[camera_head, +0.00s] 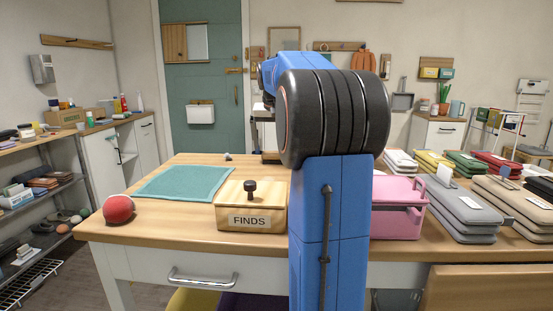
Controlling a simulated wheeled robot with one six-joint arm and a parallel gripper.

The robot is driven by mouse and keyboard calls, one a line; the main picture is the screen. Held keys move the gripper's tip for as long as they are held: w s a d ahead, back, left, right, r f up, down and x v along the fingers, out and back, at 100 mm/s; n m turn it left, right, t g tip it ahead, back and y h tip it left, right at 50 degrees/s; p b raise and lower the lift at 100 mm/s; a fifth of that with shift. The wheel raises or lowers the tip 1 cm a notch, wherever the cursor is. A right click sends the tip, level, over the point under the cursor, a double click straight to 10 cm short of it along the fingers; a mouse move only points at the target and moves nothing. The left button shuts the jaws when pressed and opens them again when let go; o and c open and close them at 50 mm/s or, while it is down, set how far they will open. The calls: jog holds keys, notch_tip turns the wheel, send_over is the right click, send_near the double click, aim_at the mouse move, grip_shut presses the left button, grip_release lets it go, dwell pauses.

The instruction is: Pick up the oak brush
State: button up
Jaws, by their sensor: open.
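I cannot pick out an oak brush in the head view; it may be hidden behind my blue arm or among the small things. My arm rises in front of the table and reaches back over it. My gripper (268,103) shows only in small part, left of the big black joint, above the far side of the wooden table (155,232). Its fingers are too small and covered to make out, and I see nothing held in it. A small grey thing (228,157) lies near the table's back edge.
A wooden box marked FINDS (250,207), a teal mat (186,182) and a red ball (118,209) are on the table's left. A pink tray (398,222) and several folded stacks (462,214) crowd the right. Bare wood shows at front left.

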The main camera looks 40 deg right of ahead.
aim_at(276, 152)
jog(key=x, duration=0.5)
jog(key=shift+s+f, duration=0.15)
jog(key=shift+s, duration=0.15)
jog(key=c, duration=1)
notch_tip(276, 152, up, 10)
jog(key=shift+r, duration=0.1)
jog(key=shift+o, duration=1)
